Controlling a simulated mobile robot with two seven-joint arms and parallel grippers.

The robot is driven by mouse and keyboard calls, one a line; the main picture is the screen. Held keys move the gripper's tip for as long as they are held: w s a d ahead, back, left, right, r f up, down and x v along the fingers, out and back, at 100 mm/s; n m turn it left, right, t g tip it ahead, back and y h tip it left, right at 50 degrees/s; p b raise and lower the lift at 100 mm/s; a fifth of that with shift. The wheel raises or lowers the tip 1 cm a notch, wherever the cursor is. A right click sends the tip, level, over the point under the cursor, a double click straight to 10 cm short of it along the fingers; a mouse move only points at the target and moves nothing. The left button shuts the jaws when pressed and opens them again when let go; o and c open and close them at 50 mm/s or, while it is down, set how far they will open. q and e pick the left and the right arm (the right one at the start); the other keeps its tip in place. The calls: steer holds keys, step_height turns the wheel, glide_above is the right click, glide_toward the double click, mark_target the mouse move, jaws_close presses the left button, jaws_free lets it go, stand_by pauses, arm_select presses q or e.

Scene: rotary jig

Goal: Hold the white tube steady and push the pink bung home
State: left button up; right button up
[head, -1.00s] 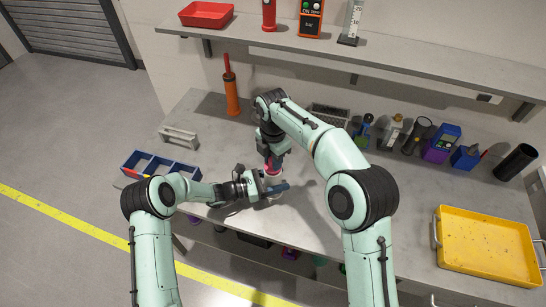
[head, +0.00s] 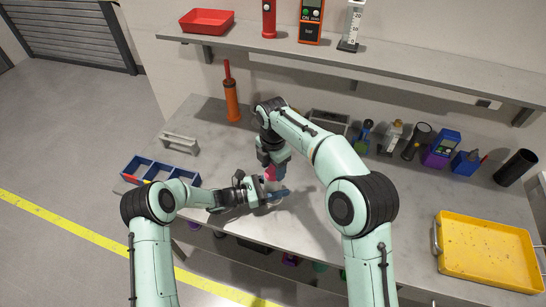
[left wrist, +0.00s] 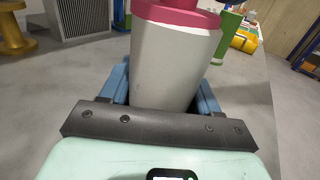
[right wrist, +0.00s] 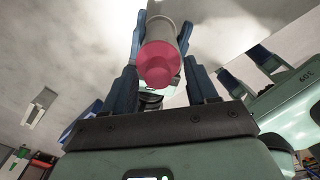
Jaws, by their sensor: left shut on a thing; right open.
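The white tube (left wrist: 172,60) stands between the blue fingers of my left gripper (head: 278,195), which is shut on it above the bench. The pink bung (left wrist: 178,14) sits at the tube's upper end; I cannot tell how deep it is. In the right wrist view the bung (right wrist: 158,66) faces the camera, with the tube (right wrist: 162,28) behind it. My right gripper (right wrist: 163,88) is open, with a finger on either side of the bung and gaps between. In the head view the bung (head: 270,173) shows small beside the right fingers, and the tube is mostly hidden.
A blue divided tray (head: 160,170) and a grey handle-shaped block (head: 180,144) lie left on the bench. An orange pump (head: 232,100) stands behind. Several tools line the back right, and a yellow tray (head: 488,248) is at the right. The bench right of the grippers is clear.

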mark_target(273, 167)
step_height(273, 167, up, 11)
steer(key=shift+r, duration=0.2)
stand_by(0.4)
arm_select(q)
steer(key=o, duration=1.2)
steer(key=shift+o, duration=0.2)
